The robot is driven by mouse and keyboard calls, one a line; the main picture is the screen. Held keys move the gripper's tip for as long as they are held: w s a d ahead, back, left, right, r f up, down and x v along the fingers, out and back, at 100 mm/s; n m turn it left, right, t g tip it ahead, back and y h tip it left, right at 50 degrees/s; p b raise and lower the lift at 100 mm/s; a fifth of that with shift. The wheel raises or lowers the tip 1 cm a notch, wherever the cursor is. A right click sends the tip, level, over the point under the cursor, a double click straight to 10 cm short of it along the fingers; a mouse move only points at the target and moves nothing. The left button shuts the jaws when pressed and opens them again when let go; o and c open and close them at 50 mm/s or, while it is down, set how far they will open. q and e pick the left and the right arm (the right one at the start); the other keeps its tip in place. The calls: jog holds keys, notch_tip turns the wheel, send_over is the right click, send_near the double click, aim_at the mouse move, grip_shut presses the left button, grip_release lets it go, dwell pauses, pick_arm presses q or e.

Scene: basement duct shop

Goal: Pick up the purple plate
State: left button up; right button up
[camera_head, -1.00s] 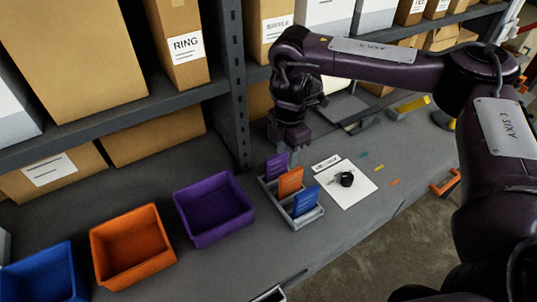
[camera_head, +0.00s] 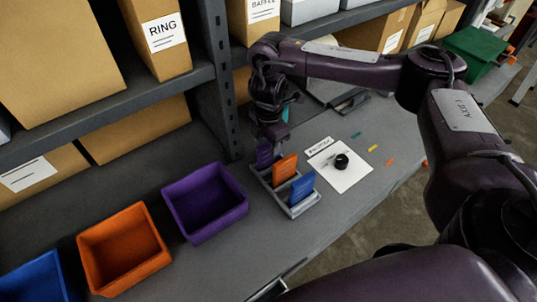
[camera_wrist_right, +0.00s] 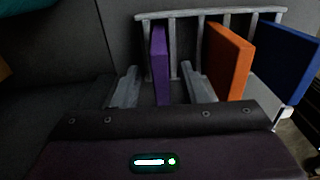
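The purple plate (camera_head: 265,156) stands upright in the left, rear slot of a grey rack (camera_head: 292,208) on the workbench. An orange plate (camera_head: 285,167) and a blue plate (camera_head: 302,188) stand in the same rack. My right gripper (camera_head: 269,140) is right above the purple plate and hides part of its top. In the right wrist view the gripper (camera_wrist_right: 162,88) is open, with the purple plate (camera_wrist_right: 160,62) between its two fingers and gaps showing on both sides. The orange plate (camera_wrist_right: 229,60) is just right of the right finger. My left gripper is out of view.
Purple (camera_head: 205,203), orange (camera_head: 123,250) and blue (camera_head: 36,282) bins stand left of the rack. A white sheet (camera_head: 340,168) with a small black item lies right of it. A shelf post (camera_head: 223,110) rises close behind the gripper.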

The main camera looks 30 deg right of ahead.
jog(key=shift+s+f, duration=0.1)
jog(key=shift+f, duration=0.1)
grip_shut()
dwell(0.3)
